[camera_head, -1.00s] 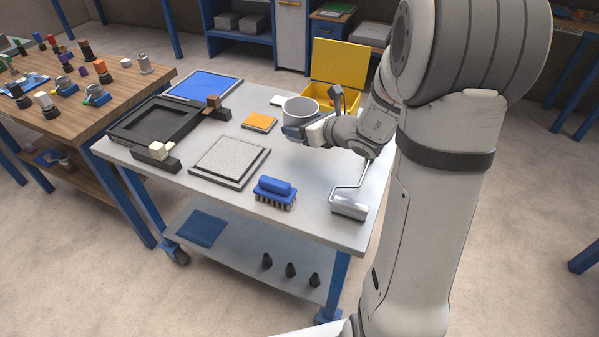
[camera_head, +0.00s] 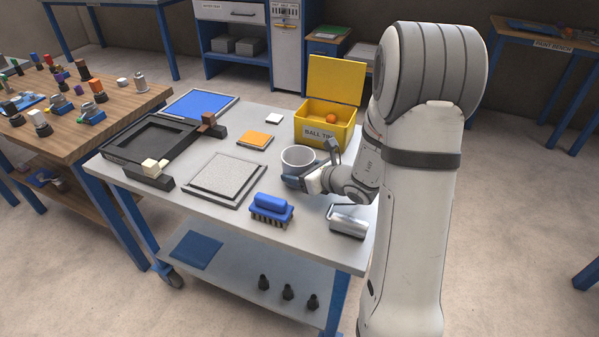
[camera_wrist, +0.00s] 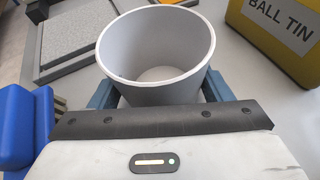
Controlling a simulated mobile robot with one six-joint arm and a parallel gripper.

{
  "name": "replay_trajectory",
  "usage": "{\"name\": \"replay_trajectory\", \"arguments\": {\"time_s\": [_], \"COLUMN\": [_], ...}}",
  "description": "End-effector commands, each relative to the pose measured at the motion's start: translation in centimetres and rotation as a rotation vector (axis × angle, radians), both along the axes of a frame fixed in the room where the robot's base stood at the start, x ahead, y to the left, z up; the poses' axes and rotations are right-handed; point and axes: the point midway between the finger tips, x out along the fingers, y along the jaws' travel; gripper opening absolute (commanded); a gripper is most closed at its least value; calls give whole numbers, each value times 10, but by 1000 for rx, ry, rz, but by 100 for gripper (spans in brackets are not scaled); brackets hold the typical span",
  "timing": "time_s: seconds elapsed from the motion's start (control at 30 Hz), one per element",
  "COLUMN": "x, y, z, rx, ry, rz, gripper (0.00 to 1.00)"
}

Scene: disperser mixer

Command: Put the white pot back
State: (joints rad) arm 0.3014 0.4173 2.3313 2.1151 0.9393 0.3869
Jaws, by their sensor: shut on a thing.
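The white pot (camera_head: 298,158) is a round, open-topped, empty cup at the right of the grey cart top. My gripper (camera_head: 296,180) is shut on it, with the fingers on either side of its lower wall. In the wrist view the pot (camera_wrist: 157,45) stands upright between the blue fingers (camera_wrist: 158,95), and its inside floor shows bare. I cannot tell whether the pot's base touches the cart top, because my gripper hides it.
The yellow ball tin (camera_head: 326,125), lid open, stands behind the pot. A blue brush (camera_head: 271,207) and a paint roller (camera_head: 347,219) lie in front. A grey slab (camera_head: 226,178), an orange pad (camera_head: 255,138) and a black frame (camera_head: 148,135) lie to the left.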

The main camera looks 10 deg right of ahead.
Motion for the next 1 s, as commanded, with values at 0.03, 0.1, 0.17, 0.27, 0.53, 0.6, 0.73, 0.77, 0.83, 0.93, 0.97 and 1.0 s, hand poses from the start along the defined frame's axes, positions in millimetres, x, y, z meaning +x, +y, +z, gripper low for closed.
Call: {"name": "replay_trajectory", "arguments": {"time_s": [0.03,0.1,0.17,0.27,0.53,0.6,0.73,0.77,0.83,0.93,0.97,1.0], "x": [0,0,0,0,0,0,0,0,0,-9,-13,-19], "y": [0,0,0,0,1,1,1,1,1,-6,-8,-12], "z": [1,0,-2,-3,-2,-2,-2,-1,2,6,9,12], "rx": [-1,-1,0,0,0,0,0,0,0,0,0,0], "ry": [0,0,0,0,0,0,0,0,0,-1,-3,-3], "rz": [0,0,1,1,2,2,2,2,2,-1,-2,-2], "gripper": [50,50,50,74,94,94,94,94,94,94,94,94]}}
